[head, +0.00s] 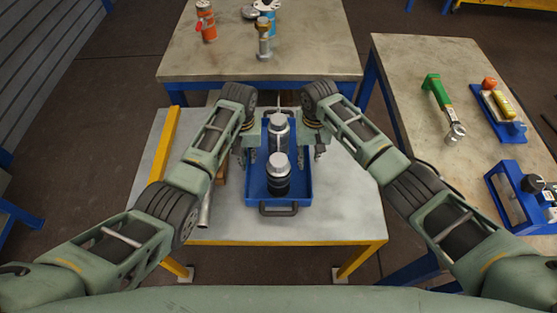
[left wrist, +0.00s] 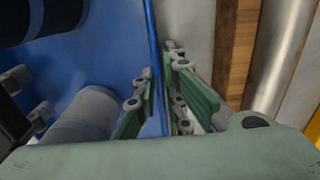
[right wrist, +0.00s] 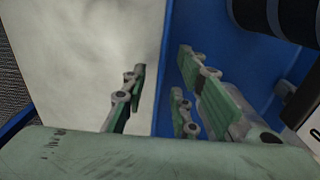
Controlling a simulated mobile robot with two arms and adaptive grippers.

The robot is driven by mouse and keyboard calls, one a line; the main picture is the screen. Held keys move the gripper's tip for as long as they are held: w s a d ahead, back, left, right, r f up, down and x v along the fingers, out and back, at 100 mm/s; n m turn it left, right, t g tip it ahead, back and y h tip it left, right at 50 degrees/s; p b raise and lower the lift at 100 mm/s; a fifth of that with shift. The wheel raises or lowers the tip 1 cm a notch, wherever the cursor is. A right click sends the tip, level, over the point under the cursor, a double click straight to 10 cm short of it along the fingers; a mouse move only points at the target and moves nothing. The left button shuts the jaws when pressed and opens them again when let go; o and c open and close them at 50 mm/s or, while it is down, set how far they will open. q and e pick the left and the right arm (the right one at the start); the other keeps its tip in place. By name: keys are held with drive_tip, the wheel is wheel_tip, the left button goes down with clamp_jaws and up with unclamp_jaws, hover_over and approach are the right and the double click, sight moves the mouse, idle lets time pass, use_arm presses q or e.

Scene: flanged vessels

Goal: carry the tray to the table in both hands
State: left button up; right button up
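The blue tray (head: 303,190) lies on a pale table with a yellow edge, with a dark handle (head: 278,210) at its near end. It holds two dark vessels with silver tops, a near one (head: 278,178) and a far one (head: 279,128). My left gripper (left wrist: 160,90) is at the tray's left side wall, one finger inside and one outside. My right gripper (right wrist: 158,90) straddles the right side wall the same way. Both look open, with gaps between fingers and wall. The tray's far end is partly hidden.
A metal tube (head: 205,208) and a wooden piece (left wrist: 240,45) lie left of the tray. A table with an orange vessel (head: 207,22) stands beyond. The right table holds a green-handled tool (head: 437,92) and a blue rack (head: 512,200). Bare tabletop shows right of the tray.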

drive_tip(key=shift+f, duration=0.25)
clamp_jaws()
idle(0.5)
drive_tip(key=shift+w+r, duration=0.15)
drive_tip(key=shift+r, duration=0.05)
